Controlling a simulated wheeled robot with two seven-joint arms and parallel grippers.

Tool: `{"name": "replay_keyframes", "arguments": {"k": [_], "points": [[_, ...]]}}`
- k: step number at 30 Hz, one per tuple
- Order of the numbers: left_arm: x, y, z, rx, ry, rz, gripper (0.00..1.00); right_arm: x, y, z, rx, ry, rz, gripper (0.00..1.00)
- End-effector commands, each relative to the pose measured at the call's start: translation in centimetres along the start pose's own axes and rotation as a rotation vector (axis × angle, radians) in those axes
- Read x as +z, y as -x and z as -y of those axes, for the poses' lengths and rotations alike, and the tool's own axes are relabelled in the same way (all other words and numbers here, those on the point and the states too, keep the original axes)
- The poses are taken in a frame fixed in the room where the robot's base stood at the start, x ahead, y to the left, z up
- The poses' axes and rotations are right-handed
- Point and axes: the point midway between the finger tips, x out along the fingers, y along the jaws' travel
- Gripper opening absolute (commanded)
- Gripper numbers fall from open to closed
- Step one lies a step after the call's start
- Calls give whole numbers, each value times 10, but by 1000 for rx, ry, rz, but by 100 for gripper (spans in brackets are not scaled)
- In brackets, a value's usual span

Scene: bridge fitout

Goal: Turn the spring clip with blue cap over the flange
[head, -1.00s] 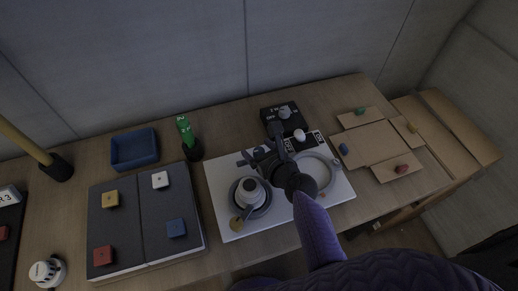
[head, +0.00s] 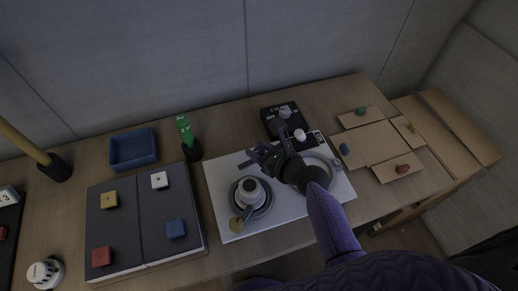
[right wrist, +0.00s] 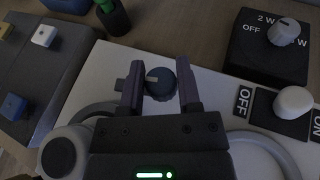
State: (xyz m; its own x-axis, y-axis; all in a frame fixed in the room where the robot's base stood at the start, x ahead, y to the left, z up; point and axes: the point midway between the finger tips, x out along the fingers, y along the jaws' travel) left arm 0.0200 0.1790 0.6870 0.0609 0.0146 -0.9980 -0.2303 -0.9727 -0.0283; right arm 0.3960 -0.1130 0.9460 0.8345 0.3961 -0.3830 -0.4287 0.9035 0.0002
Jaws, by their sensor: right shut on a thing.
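The spring clip's dark blue cap (right wrist: 160,83), with a pale mark on top, sits between the two fingers of my right gripper (right wrist: 161,92) in the right wrist view. The fingers close on it from both sides. In the head view my right gripper (head: 264,153) is over the back part of the white board and hides the cap. I cannot tell which part is the flange; the fingers hide what lies under the cap. My left gripper is not in view.
A black switch box (head: 283,116) and a white-knobbed OFF/ON switch (right wrist: 294,102) are close by. A green-handled tool (head: 185,130) stands behind.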

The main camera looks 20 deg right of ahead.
Motion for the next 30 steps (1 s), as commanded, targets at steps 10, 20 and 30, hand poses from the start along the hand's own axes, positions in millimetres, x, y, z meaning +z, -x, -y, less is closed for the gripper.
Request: {"name": "replay_keyframes", "arguments": {"k": [10, 20, 30], "points": [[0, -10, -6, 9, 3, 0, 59, 0, -1, 1, 253, 108, 0, 0], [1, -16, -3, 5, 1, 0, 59, 0, 0, 1, 424, 178, 1, 0], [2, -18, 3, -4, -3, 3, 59, 0, 0, 0, 487, 203, 1, 0]]}}
